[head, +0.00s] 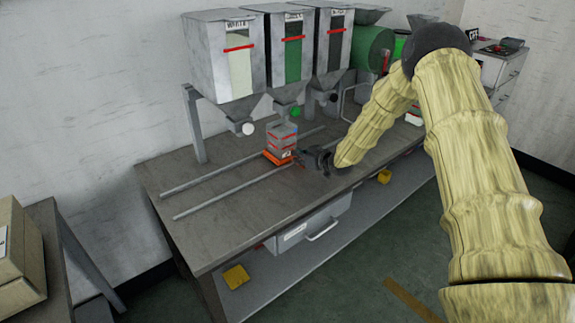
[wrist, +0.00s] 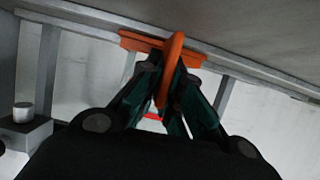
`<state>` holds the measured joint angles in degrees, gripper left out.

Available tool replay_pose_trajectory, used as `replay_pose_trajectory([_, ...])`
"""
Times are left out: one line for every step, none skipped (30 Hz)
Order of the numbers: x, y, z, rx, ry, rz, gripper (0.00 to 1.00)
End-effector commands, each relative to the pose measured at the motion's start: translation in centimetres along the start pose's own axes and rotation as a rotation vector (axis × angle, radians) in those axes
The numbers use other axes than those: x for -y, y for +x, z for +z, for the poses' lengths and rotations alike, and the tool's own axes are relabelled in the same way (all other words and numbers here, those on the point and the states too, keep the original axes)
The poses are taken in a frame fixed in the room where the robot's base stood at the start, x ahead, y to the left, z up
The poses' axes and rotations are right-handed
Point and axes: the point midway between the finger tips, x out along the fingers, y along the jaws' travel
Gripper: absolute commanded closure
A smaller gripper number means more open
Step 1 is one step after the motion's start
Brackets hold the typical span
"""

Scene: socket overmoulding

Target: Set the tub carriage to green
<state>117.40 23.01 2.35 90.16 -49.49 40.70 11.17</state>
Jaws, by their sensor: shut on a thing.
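The orange tub carriage (head: 278,157) sits on two parallel rails on the workbench and carries a grey tub (head: 283,131) with a red band. It stands in front of the white and green hoppers' outlets; I cannot tell exactly which spout it lines up with. The green hopper (head: 292,50) hangs between the white hopper (head: 237,62) and the black one (head: 332,45). My gripper (head: 303,160) is at the carriage's right side. The tub's inside is hidden.
The knobs under the hoppers are white (head: 248,129), green (head: 295,112) and black. The rails (head: 222,198) are clear to the left of the carriage. A green drum (head: 372,48) stands right of the hoppers. A drawer (head: 305,228) hangs under the bench.

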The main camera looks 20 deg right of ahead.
Motion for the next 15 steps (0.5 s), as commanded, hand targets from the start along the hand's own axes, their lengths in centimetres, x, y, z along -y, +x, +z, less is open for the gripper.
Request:
replay_pose_trajectory([-0.7,0.0,0.1,-0.001,0.001,0.002,1.0])
replay_pose_trajectory([-0.9,0.0,0.1,-0.001,0.0,0.001,1.0])
replay_pose_trajectory([-1.1,0.0,0.1,-0.001,0.001,0.001,1.0])
replay_pose_trajectory([-1.3,0.0,0.1,-0.001,0.001,0.001,1.0])
replay_pose_trajectory([-1.4,0.0,0.1,0.0,0.001,0.001,1.0])
replay_pose_trajectory([-1.6,0.0,0.1,0.0,0.001,0.001,1.0])
replay_pose_trajectory([-1.7,0.0,0.1,0.0,0.001,0.0,1.0])
replay_pose_trajectory([-1.7,0.0,0.1,0.0,0.001,0.0,1.0])
replay_pose_trajectory([-1.8,0.0,0.1,0.0,0.001,0.0,1.0])
replay_pose_trajectory([-1.8,0.0,0.1,0.001,0.001,0.0,1.0])
replay_pose_trajectory([-1.8,0.0,0.1,0.001,0.001,0.0,1.0])
replay_pose_trajectory([-1.8,0.0,0.1,0.001,0.001,0.0,1.0])
replay_pose_trajectory([-1.8,0.0,0.1,0.001,0.001,0.0,1.0])
replay_pose_trajectory([-1.8,0.0,0.1,0.001,0.001,0.0,1.0])
replay_pose_trajectory([-1.8,0.0,0.1,0.001,0.001,0.0,1.0])
